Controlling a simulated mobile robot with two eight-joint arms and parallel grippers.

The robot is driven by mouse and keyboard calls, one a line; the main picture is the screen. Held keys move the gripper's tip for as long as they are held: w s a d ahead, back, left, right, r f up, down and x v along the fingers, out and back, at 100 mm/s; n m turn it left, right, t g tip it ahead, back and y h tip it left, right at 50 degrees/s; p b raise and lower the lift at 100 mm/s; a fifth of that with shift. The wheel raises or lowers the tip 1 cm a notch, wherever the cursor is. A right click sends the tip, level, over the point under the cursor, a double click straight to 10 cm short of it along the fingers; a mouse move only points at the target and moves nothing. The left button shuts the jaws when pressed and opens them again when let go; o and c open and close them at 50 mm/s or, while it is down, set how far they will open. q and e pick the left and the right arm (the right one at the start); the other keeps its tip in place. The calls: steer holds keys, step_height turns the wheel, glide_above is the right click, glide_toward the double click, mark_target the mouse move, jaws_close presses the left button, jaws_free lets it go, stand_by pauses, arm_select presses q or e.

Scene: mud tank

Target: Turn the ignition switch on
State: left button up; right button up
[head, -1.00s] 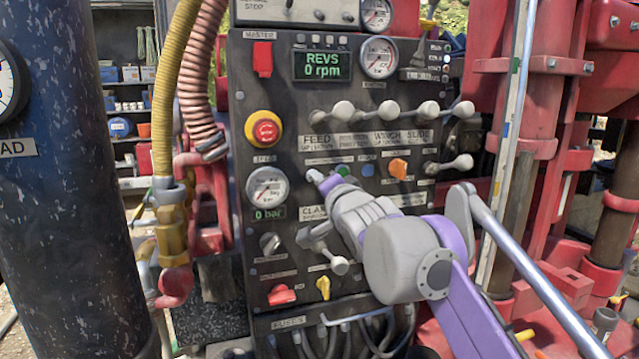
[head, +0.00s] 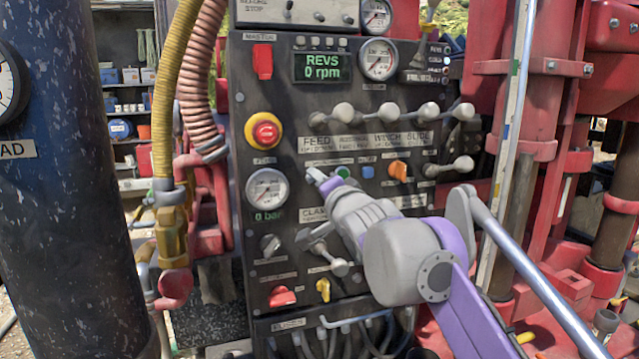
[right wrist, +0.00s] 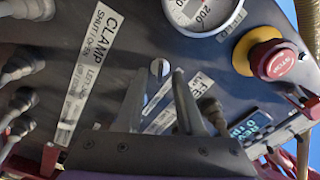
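A small round silver switch with a slot-like key or handle (right wrist: 160,68) sits on the dark control panel (head: 290,110), in the right wrist view; its label is too small to read, but it fits the ignition switch. My right gripper (right wrist: 158,85) is open, its two fingers apart on either side of the switch. I cannot tell whether they touch it. In the head view the right gripper (head: 318,178) is at the panel's middle, below the FEED label, and hides the switch. My left gripper is in neither view.
A green button (head: 343,171), a blue button (head: 367,171) and an orange switch (head: 398,171) lie right of the gripper. A red emergency stop (head: 265,131) and a pressure gauge (head: 267,188) are to its left. Levers (head: 344,113) stick out above. The display (head: 322,66) reads 0 rpm.

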steer(key=b+v, duration=0.1)
steer(key=v, duration=0.9)
steer(key=shift+s+d+b, duration=0.15)
steer(key=shift+s+b, duration=0.25)
steer(key=s+d+f+n+g+h+p, duration=0.1)
steer(key=s+d+f+g+h, duration=0.15)
steer(key=f, duration=0.45)
steer(key=s+d+f+n+g+h+p, duration=0.15)
steer(key=d+f, duration=0.25)
steer(key=f, duration=0.4)
steer(key=s+d+f+n+g+h, duration=0.1)
steer(key=s+d+f, duration=0.2)
steer(key=f, duration=0.4)
steer(key=s+d+f+n+g+p, duration=0.1)
steer(key=s+d+f+n+g, duration=0.1)
steer(key=s+f, duration=0.8)
steer(key=s+d+f+n+g, duration=0.2)
steer(key=s+f+n+g, duration=0.1)
steer(key=s+f, duration=0.7)
step_height(320, 180, down, 4)
steer(key=shift+d+r+g+h+p, duration=0.1)
steer(key=shift+d+g+h+p, duration=0.25)
steer(key=shift+g, duration=0.55)
steer(key=shift+s, duration=0.1)
